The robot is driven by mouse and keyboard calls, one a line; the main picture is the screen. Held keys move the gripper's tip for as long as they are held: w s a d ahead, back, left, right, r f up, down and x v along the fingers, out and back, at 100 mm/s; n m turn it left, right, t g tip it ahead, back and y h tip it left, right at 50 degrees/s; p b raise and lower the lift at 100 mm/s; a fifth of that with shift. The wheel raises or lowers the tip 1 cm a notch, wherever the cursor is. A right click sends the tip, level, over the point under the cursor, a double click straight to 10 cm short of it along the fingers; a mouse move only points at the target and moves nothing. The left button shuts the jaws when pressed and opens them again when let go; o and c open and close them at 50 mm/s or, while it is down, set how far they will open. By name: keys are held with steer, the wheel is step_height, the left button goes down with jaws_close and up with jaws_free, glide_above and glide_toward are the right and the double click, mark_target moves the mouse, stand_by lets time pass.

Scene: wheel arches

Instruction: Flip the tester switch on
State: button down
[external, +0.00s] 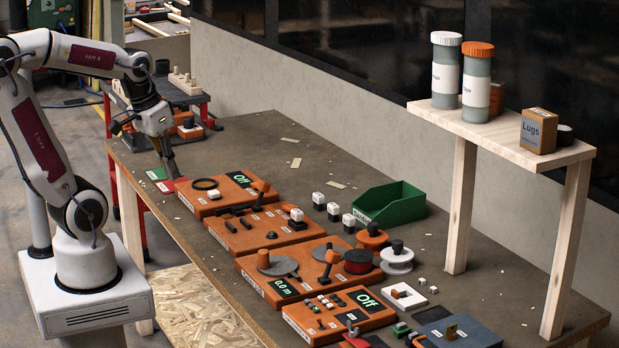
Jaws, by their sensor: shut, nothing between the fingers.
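Two orange boxes have displays reading "Off", and I cannot tell from the labels which is the tester. The near box (338,322) carries small buttons, small toggles and a display (367,299). The far box (212,207) carries a black ring, a white block, a lever with an orange knob (260,186) and a display (241,179). My gripper (170,176) is shut and empty. It points down over the red and green mats at the table's far left corner, left of the far box and apart from both boxes. The switches are too small to read clearly.
Between them stand an orange box with dark strips (228,238) and one with discs and a "0.0 m" display (252,283). Spools, white blocks and a green bin (405,210) lie to the right. A wooden shelf (510,139) holds jars. The table's far middle is mostly clear.

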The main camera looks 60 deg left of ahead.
steer(key=w+a+f+n+t+h, duration=0.1)
steer(key=w+a+f+n+h, duration=0.1)
steer(key=w+a+f, duration=0.55)
steer(key=w+a+f+n+t+h, duration=0.1)
steer(key=w+a+f+h, duration=0.1)
steer(key=w+a, duration=0.95)
steer(key=w+a+r+m+t+y, duration=0.1)
steer(key=w+a+r+m+t, duration=0.2)
steer(key=w+a, duration=0.3)
steer(key=a+m, duration=0.1)
steer(key=a, duration=0.3)
steer(key=shift+w+m, duration=0.25)
steer(key=shift+m, duration=0.15)
steer(key=shift+a+r, duration=0.1)
